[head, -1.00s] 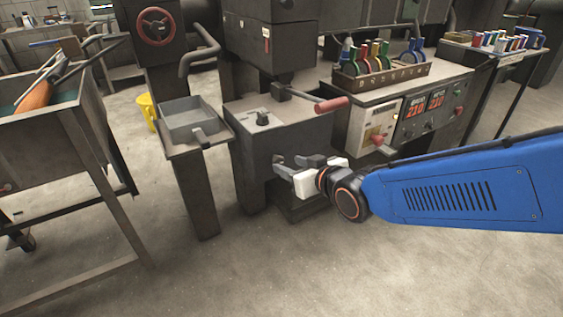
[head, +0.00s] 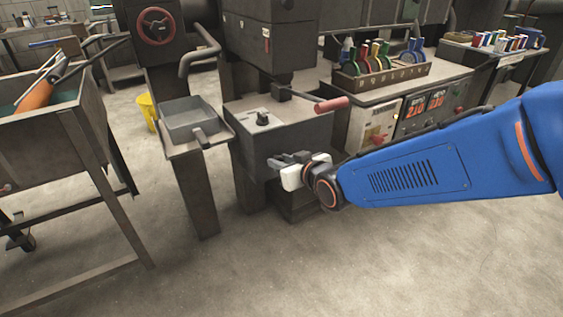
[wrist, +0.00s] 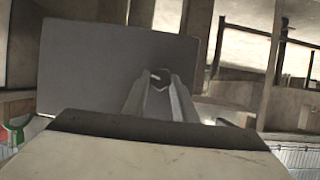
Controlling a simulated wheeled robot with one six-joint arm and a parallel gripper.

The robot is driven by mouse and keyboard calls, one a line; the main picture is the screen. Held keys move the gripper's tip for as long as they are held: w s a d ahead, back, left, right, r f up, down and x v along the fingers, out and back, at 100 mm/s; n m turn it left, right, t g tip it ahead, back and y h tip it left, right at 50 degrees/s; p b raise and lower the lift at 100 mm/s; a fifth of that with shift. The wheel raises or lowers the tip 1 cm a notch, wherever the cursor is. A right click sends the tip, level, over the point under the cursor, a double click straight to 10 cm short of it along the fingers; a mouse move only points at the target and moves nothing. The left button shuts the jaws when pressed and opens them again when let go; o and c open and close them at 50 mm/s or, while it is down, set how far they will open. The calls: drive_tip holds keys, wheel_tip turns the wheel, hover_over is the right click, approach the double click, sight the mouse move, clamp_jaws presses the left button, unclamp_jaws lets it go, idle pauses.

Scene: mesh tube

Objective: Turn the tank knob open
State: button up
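A small black knob (head: 263,118) stands on top of a dark grey box-shaped tank (head: 250,150) in the middle of the head view. My gripper (head: 274,161), with white and grey parts, is in front of the box's right face, below its top edge and lower than the knob. The two fingers look apart, with nothing clearly held. In the wrist view, the fingers (wrist: 160,78) point at a plain grey surface (wrist: 100,65). A small bright spot shows between the tips; I cannot tell what it is. Contact with the box cannot be told.
A grey tray (head: 188,120) stands left of the box. A control panel bench (head: 410,110) stands to the right behind my arm. The floor in front is clear.

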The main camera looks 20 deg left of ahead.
drive_tip(key=c, duration=0.4)
drive_tip(key=shift+s+a+n+t+h, duration=0.15)
drive_tip(key=shift+n+t+h, duration=0.35)
drive_tip(key=shift+n, duration=0.4)
drive_tip(key=o, duration=1.1)
drive_tip(key=shift+c, duration=0.2)
drive_tip(key=shift+s, duration=0.1)
